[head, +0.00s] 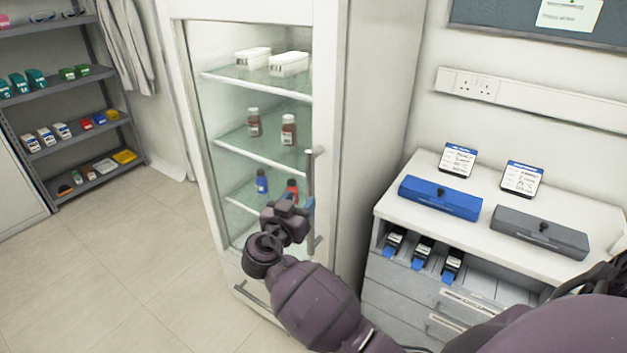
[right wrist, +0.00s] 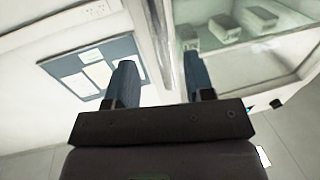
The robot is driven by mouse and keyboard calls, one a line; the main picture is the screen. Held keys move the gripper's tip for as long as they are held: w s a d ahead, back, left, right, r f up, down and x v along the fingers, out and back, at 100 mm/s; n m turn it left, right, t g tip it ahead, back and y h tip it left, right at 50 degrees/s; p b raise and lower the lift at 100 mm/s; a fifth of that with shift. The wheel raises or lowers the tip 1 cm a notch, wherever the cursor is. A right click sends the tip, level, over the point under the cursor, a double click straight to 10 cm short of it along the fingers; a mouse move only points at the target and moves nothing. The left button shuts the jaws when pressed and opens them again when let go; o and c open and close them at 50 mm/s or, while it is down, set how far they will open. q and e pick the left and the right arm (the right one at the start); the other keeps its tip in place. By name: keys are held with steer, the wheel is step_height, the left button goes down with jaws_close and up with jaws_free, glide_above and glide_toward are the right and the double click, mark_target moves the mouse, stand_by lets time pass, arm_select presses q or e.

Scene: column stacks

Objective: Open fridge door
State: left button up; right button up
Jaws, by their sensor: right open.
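The fridge (head: 245,10) is a tall white cabinet with a glass door (head: 222,55), which looks shut. Its upright metal handle (head: 309,170) is on the right edge of the door. My right gripper (head: 308,203) is at the lower half of the handle, and its fingers partly overlap it in the head view. In the right wrist view my right gripper (right wrist: 160,75) is open, with its two blue fingers apart. The white edge of the fridge (right wrist: 160,40) shows beyond them. My left gripper is not in view.
Containers and bottles stand on the glass shelves inside. A white drawer unit (head: 400,215) with a blue case (head: 440,198) and a grey case (head: 540,232) stands to the right. A grey shelf rack (head: 75,85) is at the left. The tiled floor (head: 120,250) before the fridge is clear.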

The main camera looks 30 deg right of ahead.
mark_target(309, 189)
steer(key=p+x, duration=0.1)
steer(key=x, duration=0.7)
steer(key=shift+w+d+p, duration=0.25)
steer(key=shift+d+p, duration=0.1)
jaws_close()
